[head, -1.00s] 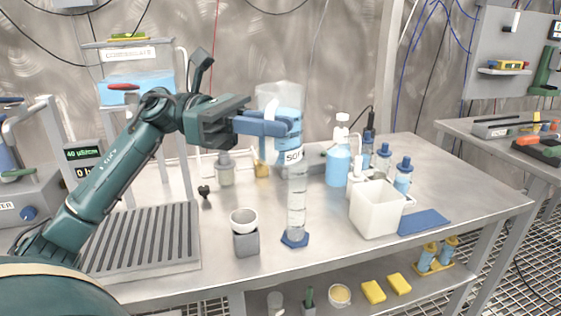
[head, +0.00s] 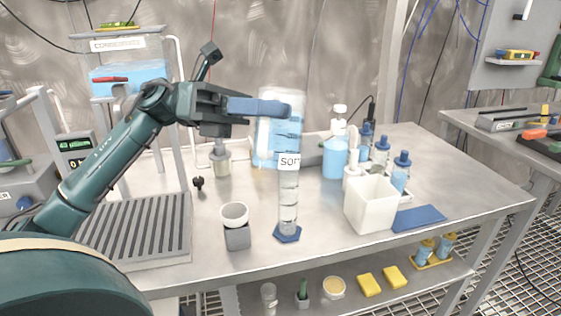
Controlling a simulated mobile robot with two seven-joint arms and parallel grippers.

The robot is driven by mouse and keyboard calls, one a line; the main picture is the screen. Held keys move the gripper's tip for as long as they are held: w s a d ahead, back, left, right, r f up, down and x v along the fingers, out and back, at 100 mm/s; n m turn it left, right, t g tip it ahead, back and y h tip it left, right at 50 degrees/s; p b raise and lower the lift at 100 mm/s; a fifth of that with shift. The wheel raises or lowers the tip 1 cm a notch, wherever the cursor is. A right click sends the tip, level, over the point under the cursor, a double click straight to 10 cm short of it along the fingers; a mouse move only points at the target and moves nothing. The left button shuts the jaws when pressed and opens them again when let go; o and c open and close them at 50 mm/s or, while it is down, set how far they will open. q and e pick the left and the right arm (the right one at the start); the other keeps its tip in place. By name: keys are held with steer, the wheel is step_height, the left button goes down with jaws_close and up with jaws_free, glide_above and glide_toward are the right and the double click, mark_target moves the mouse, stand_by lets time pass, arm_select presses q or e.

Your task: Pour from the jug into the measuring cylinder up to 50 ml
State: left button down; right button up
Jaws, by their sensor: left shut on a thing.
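My left gripper (head: 262,106) is shut on the jug (head: 283,134), a clear vessel with light blue liquid, and holds it above the table. The jug looks about upright now. The measuring cylinder (head: 288,205) stands upright on its blue hexagonal foot on the table, just below and in front of the jug. A white label reading about "50" sits at the cylinder's top and overlaps the jug's lower edge. The liquid level in the cylinder is too faint to read. My right gripper is not in view.
A white square container (head: 371,205) and a blue mat (head: 419,218) lie to the right. Blue bottles (head: 335,158) stand behind. A grey ribbed drain tray (head: 134,231) is at left.

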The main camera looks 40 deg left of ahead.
arm_select(q)
steer(key=shift+f, duration=0.1)
stand_by(0.4)
steer(key=shift+w+f+n, duration=0.1)
steer(key=shift+f+n, duration=0.15)
steer(key=shift+n, duration=0.35)
stand_by(0.4)
steer(key=shift+w+a+f+n+t, duration=0.1)
steer(key=shift+w+n+t, duration=0.25)
steer(key=shift+n, duration=0.35)
steer(key=shift+s, duration=0.1)
steer(key=shift+w+a+n, duration=0.1)
steer(key=shift+w+n, duration=0.15)
steer(key=shift+n, duration=0.35)
